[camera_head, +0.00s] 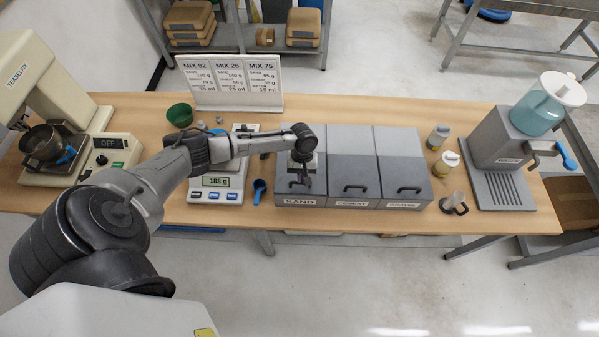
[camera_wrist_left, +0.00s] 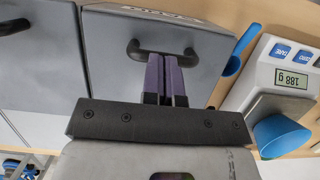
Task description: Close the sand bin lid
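The sand bin (camera_head: 286,187) is the leftmost of three grey bins in the head view, with its SAND label on the front edge. Its grey lid (camera_wrist_left: 112,68) appears down over the bin in the left wrist view; a small gap cannot be ruled out. The black lid handle (camera_wrist_left: 143,50) is a loop near the label. My left gripper (camera_head: 303,184) is over this lid. In the wrist view its purple fingers (camera_wrist_left: 167,62) are close together, with their tips overlapping the handle bar; I see no clamp around it. My right gripper is not in view.
The cement bin (camera_head: 353,178) and a third bin (camera_head: 402,175) stand to the right, lids down. Left of the sand bin are a blue scoop (camera_head: 259,188) and a scale (camera_head: 216,183) reading 188 g. A recipe board (camera_head: 232,82) stands behind. A dispenser (camera_head: 497,150) stands far right.

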